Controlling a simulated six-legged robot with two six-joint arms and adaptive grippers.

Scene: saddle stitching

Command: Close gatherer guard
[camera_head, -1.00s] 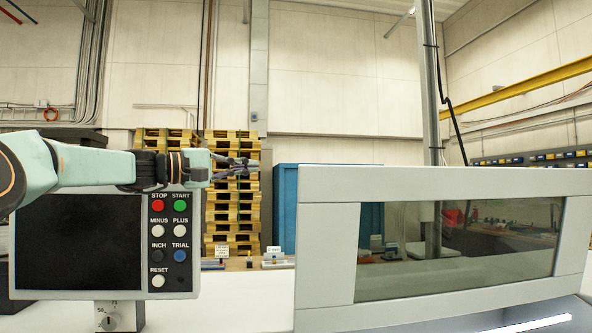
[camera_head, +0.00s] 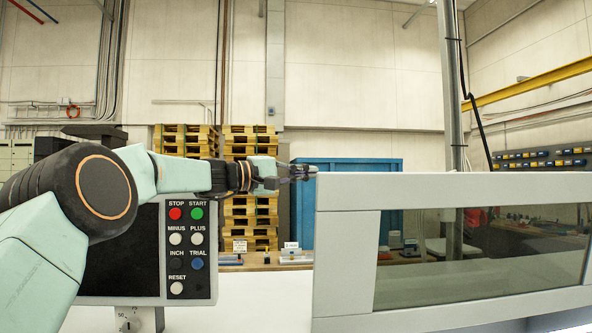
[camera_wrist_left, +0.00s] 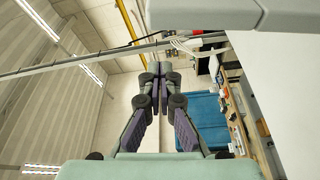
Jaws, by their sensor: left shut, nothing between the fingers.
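The gatherer guard (camera_head: 345,262) is a light grey frame with a long dark see-through window (camera_head: 480,255), filling the right of the head view. My left gripper (camera_head: 312,170) comes in from the left, its tips at the guard's upper left corner in the picture. I cannot tell whether they touch it. In the left wrist view the gripper (camera_wrist_left: 160,70) has its fingertips together with nothing between them. A grey edge at the top right of that view may be part of the guard. My right gripper is in neither view.
A control panel (camera_head: 120,250) with a dark screen and several coloured buttons stands at the left, below my left arm. Pallet stacks (camera_head: 250,210) and a blue container (camera_head: 345,172) stand behind. A grey post (camera_head: 452,100) rises behind the guard.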

